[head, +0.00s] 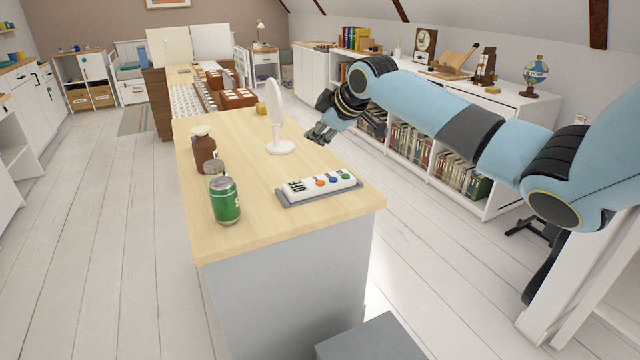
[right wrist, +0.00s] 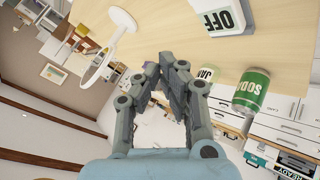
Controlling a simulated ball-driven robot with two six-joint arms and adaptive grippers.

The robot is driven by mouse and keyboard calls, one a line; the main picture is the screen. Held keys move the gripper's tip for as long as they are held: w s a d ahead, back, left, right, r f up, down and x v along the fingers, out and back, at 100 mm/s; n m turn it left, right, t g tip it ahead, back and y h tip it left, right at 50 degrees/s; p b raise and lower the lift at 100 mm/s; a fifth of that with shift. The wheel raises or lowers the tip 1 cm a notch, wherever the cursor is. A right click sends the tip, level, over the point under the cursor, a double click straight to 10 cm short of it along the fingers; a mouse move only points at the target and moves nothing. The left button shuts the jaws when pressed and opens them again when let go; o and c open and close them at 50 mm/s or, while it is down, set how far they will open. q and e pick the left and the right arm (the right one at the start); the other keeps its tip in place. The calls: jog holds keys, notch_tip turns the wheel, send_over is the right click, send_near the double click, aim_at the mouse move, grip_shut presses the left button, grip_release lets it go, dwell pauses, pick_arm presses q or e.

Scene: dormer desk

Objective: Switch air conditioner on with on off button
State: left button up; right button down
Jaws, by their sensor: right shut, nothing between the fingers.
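A white remote-like panel (head: 322,184) lies in a grey holder (head: 347,193) near the right front corner of the wooden desk. In the right wrist view, the panel's end (right wrist: 222,18) reads "OFF". My right gripper (head: 318,136) is shut and empty, above the desk's right edge, behind the panel and apart from it. Its closed fingers also show in the right wrist view (right wrist: 170,68). My left gripper is not in view. I cannot make out an air conditioner unit.
A white round-headed stand (head: 276,115) is just left of my right gripper. A green soda can (head: 224,200), a brown jar (head: 204,152) and a small grey-lidded jar (head: 213,167) stand on the desk's left side. The desk top (head: 250,180) is clear between can and panel.

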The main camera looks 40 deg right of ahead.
jog(key=b, duration=0.6)
send_over(318, 183)
notch_tip(318, 183, down, 6)
jog(key=shift+f, duration=0.25)
jog(key=shift+f+b, duration=0.6)
jog(key=shift+f, duration=0.5)
jog(key=shift+f, duration=0.4)
